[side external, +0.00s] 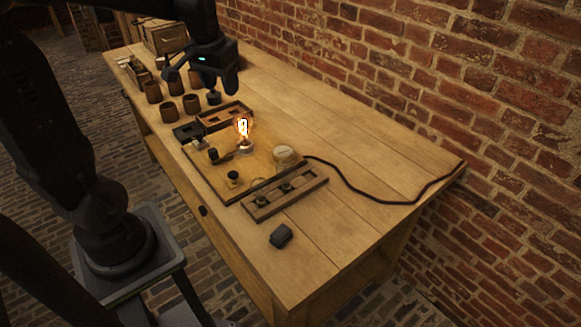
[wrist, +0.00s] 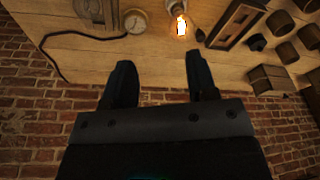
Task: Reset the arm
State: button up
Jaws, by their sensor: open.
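My gripper (side external: 206,78) is dark and hangs over the far part of the wooden table (side external: 330,240), above and behind the brown jars. In the wrist view my gripper (wrist: 160,84) shows two dark fingers spread apart with nothing between them. It is open and empty. A lit bulb (side external: 243,128) stands on the wooden board (side external: 208,180). The bulb also glows in the wrist view (wrist: 181,26).
Several brown jars (side external: 153,91) stand near the gripper, beside a wooden box (side external: 165,38). A slotted wooden rack (side external: 285,193), a round dial (side external: 286,156) and a small black block (side external: 281,236) lie nearer. A dark cable (side external: 375,198) runs toward the brick wall (side external: 480,90).

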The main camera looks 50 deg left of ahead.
jog(key=s+d+r+m+t, duration=0.1)
jog(key=s+d+m, duration=0.1)
jog(key=s+d, duration=0.3)
jog(key=s+d+r+m+t+h, duration=0.1)
jog(key=s+d, duration=0.5)
jog(key=d, duration=0.6)
jog(key=shift+s+d+m+t, duration=0.15)
jog(key=shift+d+m+t, duration=0.25)
jog(key=shift+m+t, duration=0.4)
